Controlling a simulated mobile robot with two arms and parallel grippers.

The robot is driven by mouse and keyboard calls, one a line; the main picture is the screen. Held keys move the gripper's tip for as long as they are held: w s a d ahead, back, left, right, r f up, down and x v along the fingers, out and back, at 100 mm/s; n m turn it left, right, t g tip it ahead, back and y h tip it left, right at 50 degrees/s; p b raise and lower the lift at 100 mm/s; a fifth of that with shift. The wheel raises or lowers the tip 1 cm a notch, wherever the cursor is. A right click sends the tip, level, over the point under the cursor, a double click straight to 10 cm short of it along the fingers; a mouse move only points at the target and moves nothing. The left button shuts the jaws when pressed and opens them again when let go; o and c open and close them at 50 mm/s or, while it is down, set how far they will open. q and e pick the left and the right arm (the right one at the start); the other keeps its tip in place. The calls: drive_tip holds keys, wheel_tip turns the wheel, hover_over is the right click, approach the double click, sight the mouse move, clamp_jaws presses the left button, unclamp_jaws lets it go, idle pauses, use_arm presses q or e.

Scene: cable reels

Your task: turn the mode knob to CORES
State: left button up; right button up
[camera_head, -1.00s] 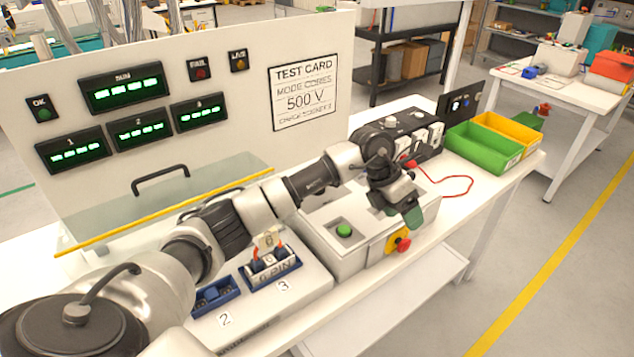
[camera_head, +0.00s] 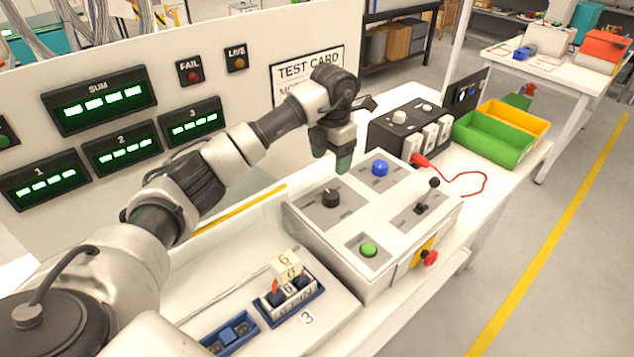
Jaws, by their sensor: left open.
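The control box (camera_head: 318,249) has a black knob (camera_head: 330,197) at its left and a blue knob (camera_head: 380,168) at its back. The markings beside them are too small to read, so I cannot tell which one is the mode knob or where it points. My left gripper (camera_head: 333,160) points down above the box's back left side, higher than the black knob and left of the blue one. It is open, empty and apart from both knobs. The test card (camera_head: 306,70) on the panel is partly hidden by my left arm. My right gripper is out of view.
The box also carries a black lever (camera_head: 433,188), a green button (camera_head: 368,250) and a red stop button (camera_head: 430,258) on its front. A black unit (camera_head: 398,118) with a red cable stands behind. Green (camera_head: 492,142) and yellow bins stand at right.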

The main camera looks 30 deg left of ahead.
sight(331, 194)
use_arm(q)
drive_tip(key=f, duration=0.2)
drive_tip(key=d+f+p, duration=0.1)
drive_tip(key=f, duration=0.1)
drive_tip(key=shift+s+f, duration=0.1)
drive_tip(key=shift+s, duration=0.1)
drive_tip(key=f, duration=0.1)
drive_tip(key=f+p, duration=0.1)
drive_tip(key=f, duration=0.3)
drive_tip(key=shift+w+a+f+p, duration=0.1)
drive_tip(key=shift+a+f+p, duration=0.1)
drive_tip(key=shift+a+p, duration=0.15)
drive_tip(key=shift+d+f, duration=0.1)
drive_tip(key=shift+f, duration=0.4)
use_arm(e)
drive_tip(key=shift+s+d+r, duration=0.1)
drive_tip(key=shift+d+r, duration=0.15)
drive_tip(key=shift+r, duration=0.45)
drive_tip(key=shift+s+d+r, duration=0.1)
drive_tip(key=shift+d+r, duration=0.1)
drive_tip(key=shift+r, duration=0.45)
use_arm(q)
drive_tip(key=c, duration=0.7)
drive_tip(key=shift+c, duration=1.1)
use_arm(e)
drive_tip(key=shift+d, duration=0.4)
